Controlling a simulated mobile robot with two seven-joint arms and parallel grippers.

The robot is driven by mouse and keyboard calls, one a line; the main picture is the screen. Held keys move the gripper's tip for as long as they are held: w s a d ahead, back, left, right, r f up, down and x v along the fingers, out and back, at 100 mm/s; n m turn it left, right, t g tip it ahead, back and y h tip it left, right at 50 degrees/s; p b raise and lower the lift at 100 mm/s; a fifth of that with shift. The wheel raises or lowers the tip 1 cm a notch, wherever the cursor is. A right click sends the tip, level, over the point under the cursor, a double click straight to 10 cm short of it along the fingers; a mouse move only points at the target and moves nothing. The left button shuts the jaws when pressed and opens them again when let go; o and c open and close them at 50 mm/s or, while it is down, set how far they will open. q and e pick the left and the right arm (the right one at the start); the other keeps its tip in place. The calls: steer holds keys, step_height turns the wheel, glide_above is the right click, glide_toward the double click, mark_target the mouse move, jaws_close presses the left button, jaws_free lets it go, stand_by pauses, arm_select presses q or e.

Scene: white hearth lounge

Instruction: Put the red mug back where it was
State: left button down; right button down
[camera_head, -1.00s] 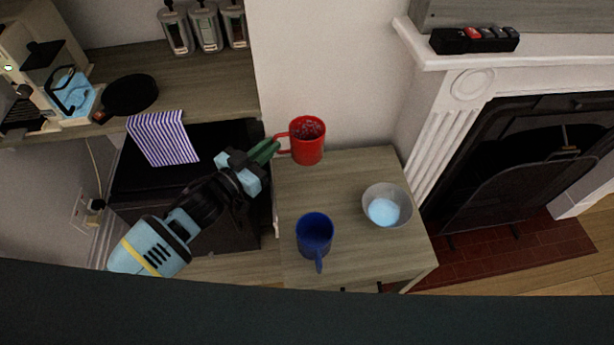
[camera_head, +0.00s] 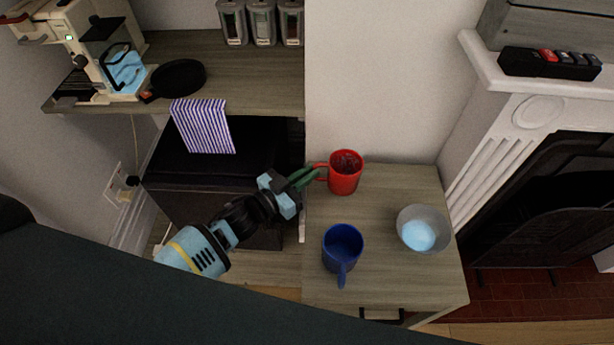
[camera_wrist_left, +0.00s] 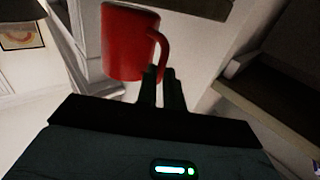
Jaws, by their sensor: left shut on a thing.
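The red mug (camera_head: 344,174) is at the back left of the small wooden cabinet (camera_head: 385,190), by the white wall, with its handle to the left. My left gripper (camera_head: 316,174) comes in from the left with its green fingers shut on that handle. In the left wrist view the red mug (camera_wrist_left: 128,45) looks roughly upright, and the left gripper's fingers (camera_wrist_left: 161,75) are at the handle. I cannot tell whether the mug's base touches the cabinet top. My right gripper is not in view.
A blue mug (camera_head: 342,247) and a grey bowl (camera_head: 424,230) with something pale blue inside stand on the cabinet. A shelf at the left holds a black pan (camera_head: 179,77), a striped cloth (camera_head: 203,126) and canisters (camera_head: 262,22). A fireplace (camera_head: 545,200) is at the right.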

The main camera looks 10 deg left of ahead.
arm_select(q)
steer(key=shift+f, duration=0.35)
steer(key=shift+f, duration=0.2)
steer(key=c, duration=1.5)
jaws_free()
steer(key=shift+c, duration=0.2)
steer(key=v, duration=1.2)
steer(key=shift+r, duration=0.1)
